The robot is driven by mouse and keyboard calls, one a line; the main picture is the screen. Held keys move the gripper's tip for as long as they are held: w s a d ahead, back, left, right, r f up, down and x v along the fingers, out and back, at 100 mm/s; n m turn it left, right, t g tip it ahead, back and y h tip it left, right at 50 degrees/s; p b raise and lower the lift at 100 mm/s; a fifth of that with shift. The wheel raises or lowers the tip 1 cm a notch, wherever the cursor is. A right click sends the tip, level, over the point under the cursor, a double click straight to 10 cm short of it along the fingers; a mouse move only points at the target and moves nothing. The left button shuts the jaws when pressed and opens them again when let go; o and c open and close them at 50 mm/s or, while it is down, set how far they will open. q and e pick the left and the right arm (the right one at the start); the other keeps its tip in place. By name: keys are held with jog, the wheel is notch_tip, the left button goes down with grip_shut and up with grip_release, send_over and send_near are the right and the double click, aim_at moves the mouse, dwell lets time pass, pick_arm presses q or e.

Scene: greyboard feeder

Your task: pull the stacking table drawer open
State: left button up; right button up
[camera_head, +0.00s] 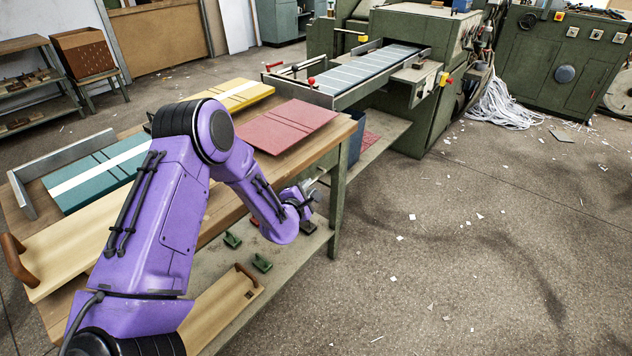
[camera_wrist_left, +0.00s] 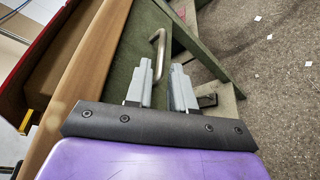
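The stacking table (camera_head: 318,154) has a wooden top and green legs. In the left wrist view, a green drawer front (camera_wrist_left: 137,35) sits below the wooden table edge (camera_wrist_left: 85,75). A curved metal bar handle (camera_wrist_left: 161,45) stands out from it. My left gripper (camera_wrist_left: 162,78) is open, its two grey fingers apart. The handle's near end shows between or just beyond the fingertips; I cannot tell if they touch it. In the head view my left gripper (camera_head: 305,193) is at the table's right side, where my purple forearm partly hides it and the drawer. The drawer looks closed.
Red boards (camera_head: 287,124), yellow boards (camera_head: 230,92) and teal boards (camera_head: 95,172) lie on the table. A lower shelf (camera_head: 215,272) holds green clamps (camera_head: 262,262) and a wooden board. A green machine (camera_head: 430,60) stands behind. The floor on the right is open, with paper scraps.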

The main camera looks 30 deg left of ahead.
aim_at(315, 181)
pick_arm(q)
jog(key=x, duration=0.7)
jog(key=shift+w+f, duration=0.15)
jog(key=shift+w, duration=0.05)
grip_shut()
jog(key=shift+d, duration=0.1)
jog(key=s+d+b, duration=0.2)
jog(key=d+b, duration=0.2)
jog(key=d, duration=2.6)
jog(key=shift+s, duration=0.25)
grip_release()
